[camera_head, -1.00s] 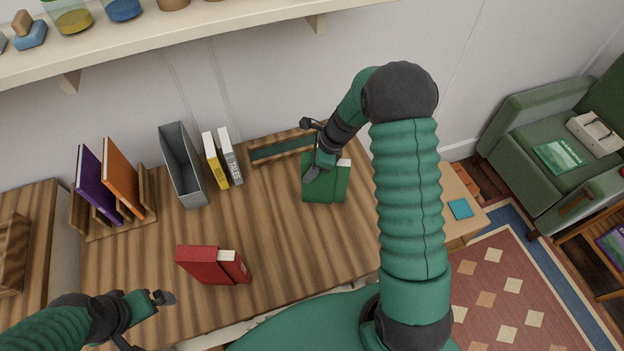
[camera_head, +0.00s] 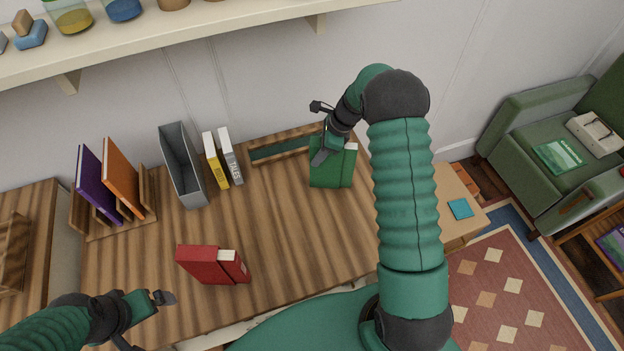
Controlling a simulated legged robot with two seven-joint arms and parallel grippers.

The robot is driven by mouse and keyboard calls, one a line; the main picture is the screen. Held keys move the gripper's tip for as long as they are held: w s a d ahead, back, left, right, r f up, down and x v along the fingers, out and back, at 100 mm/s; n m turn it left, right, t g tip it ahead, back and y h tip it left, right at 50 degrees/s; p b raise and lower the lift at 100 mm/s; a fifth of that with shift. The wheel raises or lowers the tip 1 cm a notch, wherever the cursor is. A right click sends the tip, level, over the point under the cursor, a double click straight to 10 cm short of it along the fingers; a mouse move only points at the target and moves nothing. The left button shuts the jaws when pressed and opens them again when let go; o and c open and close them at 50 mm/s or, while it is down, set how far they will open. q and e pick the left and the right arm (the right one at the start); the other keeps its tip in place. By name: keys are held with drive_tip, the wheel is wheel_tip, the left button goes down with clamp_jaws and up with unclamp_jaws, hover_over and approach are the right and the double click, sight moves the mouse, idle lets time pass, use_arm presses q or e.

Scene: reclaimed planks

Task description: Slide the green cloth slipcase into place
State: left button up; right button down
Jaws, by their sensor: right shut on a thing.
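The green cloth slipcase (camera_head: 330,175), with a pale page block showing at its upper right, is near the right back of the wooden desk. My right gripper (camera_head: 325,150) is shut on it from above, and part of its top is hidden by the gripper. Just left of and behind it is a low wooden rack (camera_head: 280,149) with a dark green inner strip; its right end is hidden behind my arm. I cannot tell whether the slipcase touches the desk. My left gripper (camera_head: 160,320) is at the lower left, jaws apart and empty, over the desk's front left.
A red slipcase with a book (camera_head: 212,266) stands on the desk (camera_head: 290,235). A grey file box (camera_head: 184,168), yellow book (camera_head: 216,163) and grey book (camera_head: 231,157) stand at the back. Purple and orange books fill a left rack (camera_head: 147,190). A shelf (camera_head: 200,35) overhangs the back.

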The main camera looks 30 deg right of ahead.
drive_tip(key=w+d, duration=0.3)
drive_tip(key=d, duration=0.2)
drive_tip(key=shift+w, duration=0.15)
drive_tip(key=c, duration=1.4)
unclamp_jaws()
drive_tip(key=shift+d+f, duration=0.1)
drive_tip(key=o, duration=0.8)
drive_tip(key=shift+w+d+f, duration=0.1)
drive_tip(key=p+v, duration=0.5)
drive_tip(key=v, duration=0.2)
drive_tip(key=shift+p, duration=0.3)
